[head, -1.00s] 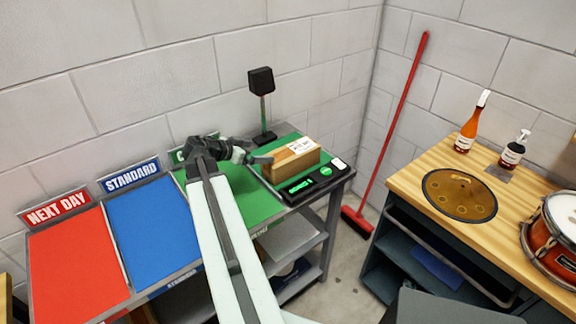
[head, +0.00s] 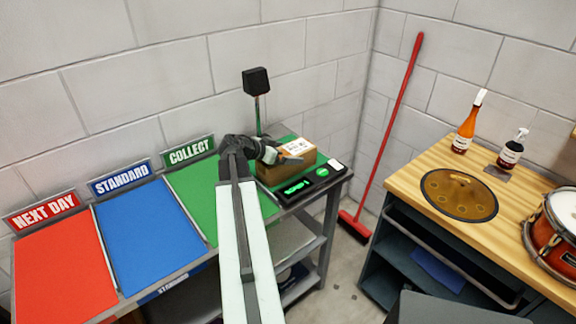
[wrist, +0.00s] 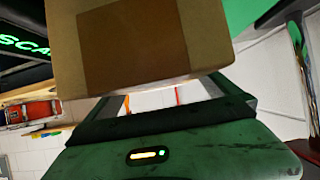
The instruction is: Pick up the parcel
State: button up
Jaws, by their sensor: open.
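The parcel (head: 288,168) is a brown cardboard box with a white label on top. It sits on the scale (head: 310,185) at the right end of the sorting bench. In the wrist view the parcel (wrist: 140,45) fills the upper middle, just beyond my open fingers (wrist: 172,98). I cannot tell whether a finger touches it. The far side of the parcel is hidden.
Red NEXT DAY (head: 68,265), blue STANDARD (head: 148,235) and green COLLECT (head: 195,188) areas lie left of the scale. A black-headed post (head: 257,95) stands behind the parcel. A red broom (head: 390,130) leans in the corner. A wooden drum bench (head: 425,215) is at the right.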

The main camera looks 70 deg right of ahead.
jog(key=shift+s+d+f, duration=0.1)
jog(key=shift+d, duration=0.05)
jog(key=c, duration=2)
notch_tip(320, 180, up, 10)
jog(key=p, duration=1)
jog(key=shift+r+p, duration=0.2)
jog(key=shift+p, duration=0.1)
jog(key=shift+f, duration=0.15)
